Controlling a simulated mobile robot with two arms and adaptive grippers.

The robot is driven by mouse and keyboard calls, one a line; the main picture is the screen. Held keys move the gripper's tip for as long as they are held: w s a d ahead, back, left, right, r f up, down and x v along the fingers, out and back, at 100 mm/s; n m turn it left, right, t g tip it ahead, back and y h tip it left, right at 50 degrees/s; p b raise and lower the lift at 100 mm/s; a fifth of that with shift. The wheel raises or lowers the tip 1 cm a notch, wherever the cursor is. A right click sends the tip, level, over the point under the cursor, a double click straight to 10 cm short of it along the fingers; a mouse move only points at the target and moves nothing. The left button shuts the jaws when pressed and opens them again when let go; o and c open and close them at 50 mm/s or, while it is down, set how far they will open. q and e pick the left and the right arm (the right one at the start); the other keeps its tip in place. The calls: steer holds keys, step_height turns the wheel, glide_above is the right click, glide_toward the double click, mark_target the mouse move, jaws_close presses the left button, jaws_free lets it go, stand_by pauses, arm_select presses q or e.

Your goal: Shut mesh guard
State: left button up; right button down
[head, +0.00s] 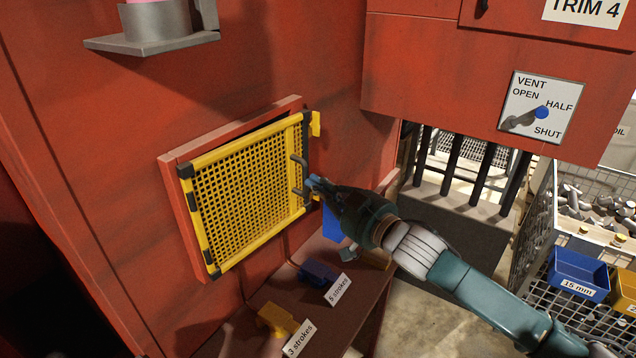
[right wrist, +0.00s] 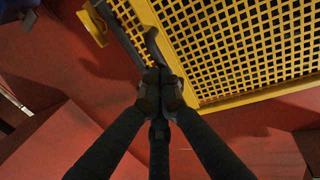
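The mesh guard (head: 245,190) is a yellow framed grid on the red engine wall. It lies close to its red surround (head: 230,128), with black hinge pieces down its left side; I cannot tell whether a small gap stays at its right edge. A black bar handle (head: 297,160) sits on the guard's right edge and also shows in the right wrist view (right wrist: 152,45). My right gripper (head: 312,184) is at this handle, and in the right wrist view its fingertips (right wrist: 160,90) are together around the bar. A yellow latch piece (head: 315,123) is beside the guard's upper right corner. My left gripper is not in view.
Below the guard, a ledge holds a blue block (head: 317,272) labelled 5 strokes and a yellow one (head: 277,319) labelled 3 strokes. A vent lever plate (head: 541,106) is at upper right. Bins (head: 578,275) stand at far right. A grey bracket (head: 150,40) juts out above.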

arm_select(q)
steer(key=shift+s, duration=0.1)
arm_select(e)
steer(key=shift+x, duration=1.45)
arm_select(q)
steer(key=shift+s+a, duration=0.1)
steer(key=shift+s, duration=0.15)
arm_select(e)
steer(key=shift+w+d+r, duration=0.1)
steer(key=shift+d+r, duration=0.1)
steer(key=shift+r, duration=0.05)
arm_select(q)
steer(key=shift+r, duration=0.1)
